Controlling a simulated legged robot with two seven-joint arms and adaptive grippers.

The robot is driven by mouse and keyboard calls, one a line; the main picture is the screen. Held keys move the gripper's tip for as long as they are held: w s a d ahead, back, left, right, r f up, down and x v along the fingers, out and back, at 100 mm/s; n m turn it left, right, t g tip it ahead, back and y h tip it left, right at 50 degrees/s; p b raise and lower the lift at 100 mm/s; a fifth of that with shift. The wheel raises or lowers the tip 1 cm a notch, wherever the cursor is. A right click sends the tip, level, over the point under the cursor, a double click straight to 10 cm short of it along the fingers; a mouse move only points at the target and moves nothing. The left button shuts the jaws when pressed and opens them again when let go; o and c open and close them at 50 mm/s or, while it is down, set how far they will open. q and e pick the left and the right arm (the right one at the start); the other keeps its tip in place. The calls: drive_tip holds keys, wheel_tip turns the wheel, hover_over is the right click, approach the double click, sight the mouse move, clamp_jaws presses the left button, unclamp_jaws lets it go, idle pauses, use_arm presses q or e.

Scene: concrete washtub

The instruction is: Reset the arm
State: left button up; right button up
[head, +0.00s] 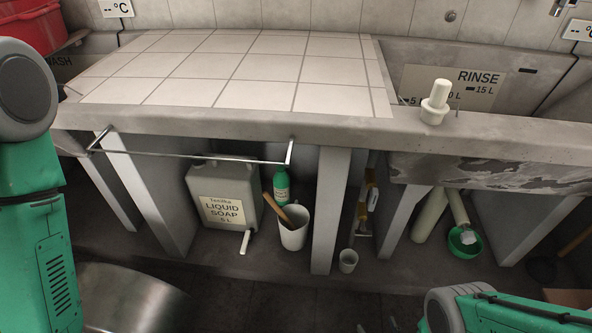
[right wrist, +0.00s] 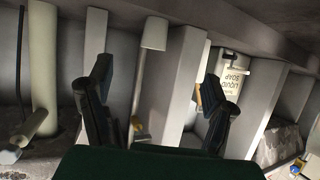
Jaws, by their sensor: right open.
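My right arm (head: 510,310), green and grey, shows at the bottom right of the head view, low in front of the washtub. My right gripper (right wrist: 155,88) shows in the right wrist view with its two dark fingers spread wide apart. Nothing is between the fingers. My left arm (head: 38,235) stands along the left edge of the head view. Its gripper is outside the picture.
A concrete counter with a tiled top (head: 230,65) and a sink (head: 500,85) spans the scene. A metal rail (head: 190,155) juts from its front.

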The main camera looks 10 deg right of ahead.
drive_tip(key=s+r+g+p, duration=0.4)
drive_tip(key=r, duration=0.9)
drive_tip(key=s+r+g+p, duration=0.4)
drive_tip(key=r+p, duration=0.1)
drive_tip(key=r, duration=0.8)
drive_tip(key=s+r+g+h+p, duration=0.1)
drive_tip(key=s+r+g+p, duration=0.3)
drive_tip(key=r, duration=1)
drive_tip(key=shift+s+d+g, duration=0.3)
drive_tip(key=shift+s, duration=0.05)
drive_tip(key=shift+r, duration=0.1)
